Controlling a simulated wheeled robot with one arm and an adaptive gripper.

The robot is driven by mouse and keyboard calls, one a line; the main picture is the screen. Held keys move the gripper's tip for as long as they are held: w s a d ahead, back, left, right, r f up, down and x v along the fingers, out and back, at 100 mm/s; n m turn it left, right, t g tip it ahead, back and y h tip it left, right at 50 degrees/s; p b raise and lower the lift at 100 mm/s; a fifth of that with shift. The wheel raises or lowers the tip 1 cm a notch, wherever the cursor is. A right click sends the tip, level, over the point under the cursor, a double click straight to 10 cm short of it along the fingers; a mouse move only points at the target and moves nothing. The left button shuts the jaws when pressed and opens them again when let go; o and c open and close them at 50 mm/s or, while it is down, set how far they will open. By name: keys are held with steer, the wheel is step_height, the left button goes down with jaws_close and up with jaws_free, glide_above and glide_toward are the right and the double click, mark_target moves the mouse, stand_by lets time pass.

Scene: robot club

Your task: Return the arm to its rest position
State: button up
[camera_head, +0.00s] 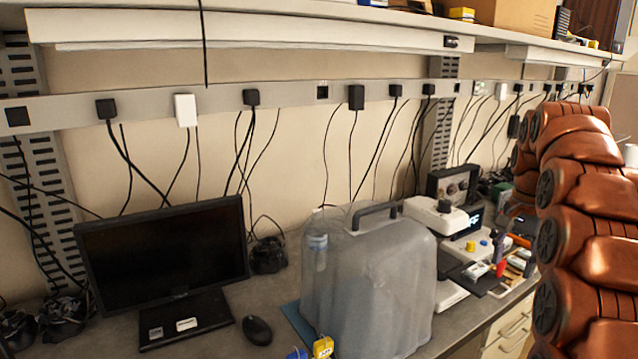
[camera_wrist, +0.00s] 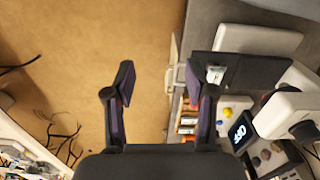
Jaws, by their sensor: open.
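My gripper (camera_wrist: 158,82) shows in the wrist view with its two dark fingers spread apart and nothing between them. Bare brown floor lies below the gap, and the right finger overlaps the edge of the workbench. The gripper does not show in the head view. There, a stack of copper-brown rounded segments with dark round caps, which seems to be my arm, fills the right side.
The workbench (camera_wrist: 205,40) edge runs beside the right finger. A microscope-like white device (camera_head: 437,215) and small tools stand on it. A grey covered machine (camera_head: 370,285), a monitor (camera_head: 163,250) and a mouse (camera_head: 257,330) stand further left. Cables (camera_wrist: 62,135) lie on the floor.

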steer(key=s+a+f+n, duration=0.3)
steer(key=s+a+n, duration=0.3)
steer(key=s+a, duration=0.95)
steer(key=s+a+f+n, duration=0.1)
steer(key=s+a+f, duration=0.1)
steer(key=s, duration=0.5)
steer(key=s+a+f+n+g, duration=0.1)
steer(key=s+a+f+n, duration=0.1)
steer(key=s+f, duration=0.3)
steer(key=s+a+f+n, duration=0.1)
steer(key=s+f, duration=0.3)
steer(key=s, duration=0.5)
steer(key=shift+a+n+g, duration=0.3)
steer(key=shift+a+n, duration=0.1)
steer(key=shift+a, duration=0.05)
